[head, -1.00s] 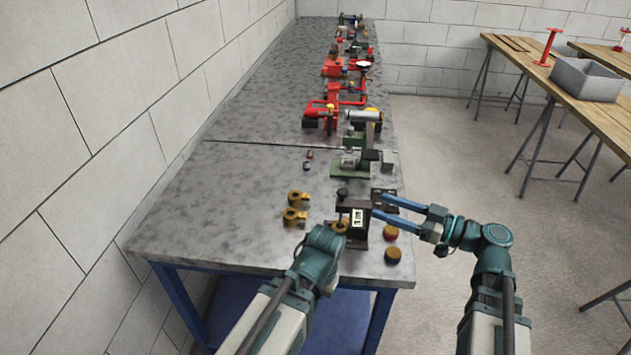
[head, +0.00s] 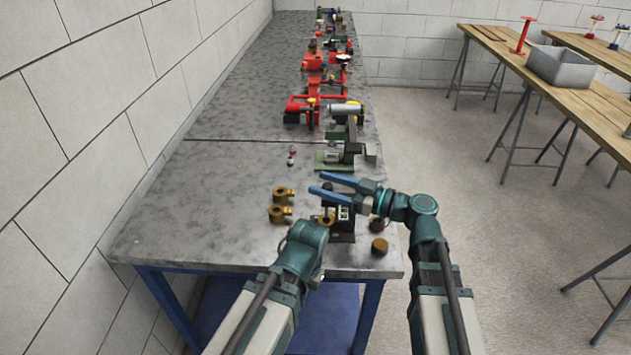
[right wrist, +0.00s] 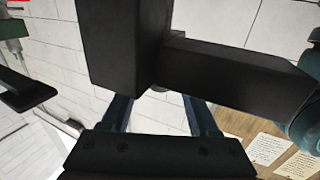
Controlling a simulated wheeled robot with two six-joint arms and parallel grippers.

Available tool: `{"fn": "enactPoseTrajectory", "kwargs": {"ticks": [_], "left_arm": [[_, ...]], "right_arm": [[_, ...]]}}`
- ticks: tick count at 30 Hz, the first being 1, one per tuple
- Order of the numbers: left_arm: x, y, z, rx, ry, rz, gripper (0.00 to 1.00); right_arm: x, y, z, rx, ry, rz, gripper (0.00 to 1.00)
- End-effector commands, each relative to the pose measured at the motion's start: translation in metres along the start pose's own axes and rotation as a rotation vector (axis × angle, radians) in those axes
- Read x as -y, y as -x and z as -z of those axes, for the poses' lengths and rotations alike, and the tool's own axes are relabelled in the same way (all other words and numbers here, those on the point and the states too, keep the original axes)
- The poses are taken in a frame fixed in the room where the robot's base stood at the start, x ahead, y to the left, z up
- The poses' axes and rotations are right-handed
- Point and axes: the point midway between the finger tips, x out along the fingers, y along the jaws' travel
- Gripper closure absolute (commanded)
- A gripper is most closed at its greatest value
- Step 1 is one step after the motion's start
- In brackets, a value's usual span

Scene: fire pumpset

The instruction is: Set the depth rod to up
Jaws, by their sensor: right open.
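I cannot single out the depth rod with certainty. A small black fixture (head: 343,232) with a pale label stands near the bench's front right, partly hidden by my arms. My right gripper (head: 317,183) is open, its two blue fingers apart and pointing left above and behind the fixture. In the right wrist view a large dark block (right wrist: 125,50) with a dark bar (right wrist: 235,68) fills the top and covers part of the blue fingers. My left gripper (head: 302,240) is at the fixture's left front; its fingers are hidden.
Two brass fittings (head: 280,213) lie left of the fixture and a brown round cap (head: 379,246) lies right of it. A green-based device (head: 335,160) stands behind, with red pump parts (head: 313,105) farther back. The left of the grey bench (head: 200,220) is clear.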

Motion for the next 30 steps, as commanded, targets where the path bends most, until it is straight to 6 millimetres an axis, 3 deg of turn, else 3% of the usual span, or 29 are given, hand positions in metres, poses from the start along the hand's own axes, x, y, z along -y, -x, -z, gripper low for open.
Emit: {"fn": "enactPoseTrajectory", "kwargs": {"ticks": [6, 18, 28, 30], "left_arm": [[0.0, 0.0, 0.0, 0.0, 0.0, 0.0, 1.0], [0.0, 0.0, 0.0, 0.0, 0.0, 0.0, 1.0], [0.0, 0.0, 0.0, 0.0, 0.0, 0.0, 1.0], [0.0, 0.0, 0.0, 0.0, 0.0, 0.0, 1.0]], "right_arm": [[0.0, -0.023, 0.0, 0.0, 0.0, 0.002, 0.39], [0.0, -0.027, 0.0, 0.0, 0.0, 0.0, 0.39], [0.0, -0.027, 0.0, 0.0, 0.0, 0.0, 0.99], [0.0, -0.027, 0.0, 0.0, 0.0, 0.0, 1.0]]}}
